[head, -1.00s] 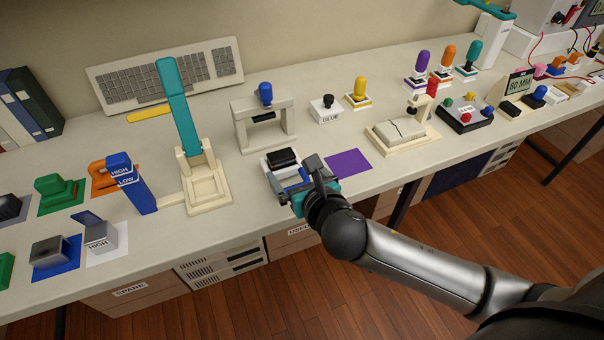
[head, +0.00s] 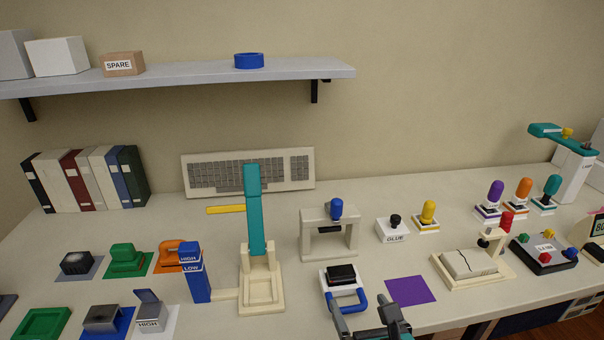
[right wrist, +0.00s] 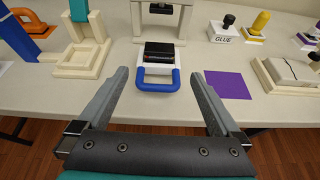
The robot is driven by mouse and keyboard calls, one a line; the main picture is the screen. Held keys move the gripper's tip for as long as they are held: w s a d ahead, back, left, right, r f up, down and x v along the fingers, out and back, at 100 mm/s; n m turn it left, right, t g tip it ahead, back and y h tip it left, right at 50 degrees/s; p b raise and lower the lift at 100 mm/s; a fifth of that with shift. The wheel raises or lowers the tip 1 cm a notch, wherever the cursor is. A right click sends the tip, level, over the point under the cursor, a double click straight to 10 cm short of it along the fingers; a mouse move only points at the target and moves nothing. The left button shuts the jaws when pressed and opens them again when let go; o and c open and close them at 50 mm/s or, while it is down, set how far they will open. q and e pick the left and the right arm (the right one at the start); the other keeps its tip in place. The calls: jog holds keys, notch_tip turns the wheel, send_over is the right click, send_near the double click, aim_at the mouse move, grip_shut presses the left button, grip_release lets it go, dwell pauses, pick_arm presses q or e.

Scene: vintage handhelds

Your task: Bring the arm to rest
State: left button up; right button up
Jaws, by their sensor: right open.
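My right gripper (head: 373,325) shows at the bottom of the head view, at the front edge of the bench. In the right wrist view its two fingers (right wrist: 160,105) are spread wide with nothing between them. Ahead of the fingers, apart from them, is a white holder with a blue handle (right wrist: 158,78) and a black block (right wrist: 160,54) on it. The blue handle also shows in the head view (head: 349,306), just beyond the gripper. Most of my right arm is out of the head view. My left gripper is not in view.
A purple square (head: 410,290) lies right of the gripper. A cream stand with a teal lever (head: 253,210) is to the left, and a cream arch with a blue knob (head: 330,230) is behind. A grey shelf (head: 200,80) hangs on the wall. Open floor shows below the bench edge.

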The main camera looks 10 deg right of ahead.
jog(key=s+d+f+m+g, duration=0.1)
jog(key=s+f+m+g, duration=0.35)
jog(key=s+m, duration=0.85)
jog(key=s+f+m+g, duration=0.3)
jog(key=s+m+g, duration=0.3)
jog(key=m, duration=1.5)
notch_tip(320, 180, down, 23)
jog(key=s, duration=0.2)
jog(key=s+d+f+g, duration=0.2)
jog(key=s+d+f, duration=0.1)
jog(key=s+f, duration=1)
jog(key=shift+s, duration=0.9)
